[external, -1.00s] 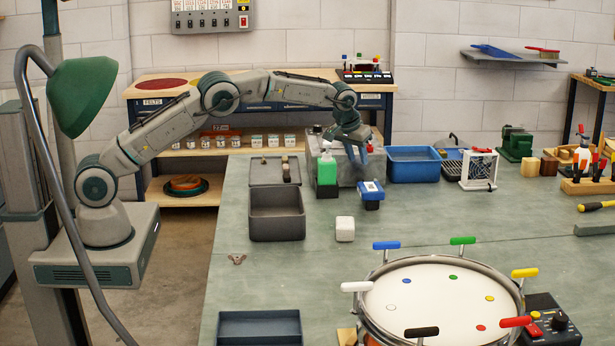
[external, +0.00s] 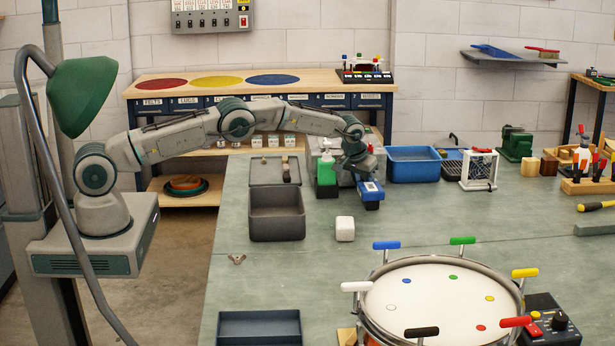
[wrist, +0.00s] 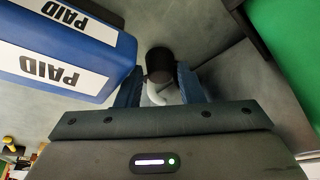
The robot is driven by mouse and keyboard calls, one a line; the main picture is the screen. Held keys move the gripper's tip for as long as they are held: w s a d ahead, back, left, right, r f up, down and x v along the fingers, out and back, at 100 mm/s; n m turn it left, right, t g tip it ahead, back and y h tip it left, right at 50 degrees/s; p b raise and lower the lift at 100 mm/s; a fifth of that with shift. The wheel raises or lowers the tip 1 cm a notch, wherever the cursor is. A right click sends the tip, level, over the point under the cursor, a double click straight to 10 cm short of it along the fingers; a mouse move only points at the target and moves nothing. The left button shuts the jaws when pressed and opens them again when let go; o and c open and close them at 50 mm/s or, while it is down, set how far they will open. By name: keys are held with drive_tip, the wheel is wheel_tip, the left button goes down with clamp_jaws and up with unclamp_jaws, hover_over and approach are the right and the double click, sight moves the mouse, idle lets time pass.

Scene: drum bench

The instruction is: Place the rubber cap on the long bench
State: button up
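A short black cylinder, which looks like the rubber cap (wrist: 159,62), shows in the wrist view between the ends of my blue fingers. A pale curved piece sits just below it in the picture. My gripper (wrist: 160,82) has its fingers apart, one on each side; I cannot tell if they touch the cap. In the external view my gripper (external: 360,176) is low over the long bench (external: 290,275), behind the blue PAID stamp (external: 371,189) and beside the grey metal box. The cap is not distinguishable there.
The blue PAID stamp (wrist: 66,45) is close left of my fingers in the wrist view. A green bottle (external: 326,172), a grey bin (external: 277,225), a blue tub (external: 413,165) and a white block (external: 345,229) stand around. The bench's front left is mostly clear.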

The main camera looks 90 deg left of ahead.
drive_tip(key=shift+a+f, duration=0.1)
drive_tip(key=shift+f, duration=0.15)
drive_tip(key=c, duration=0.7)
drive_tip(key=shift+r, duration=0.15)
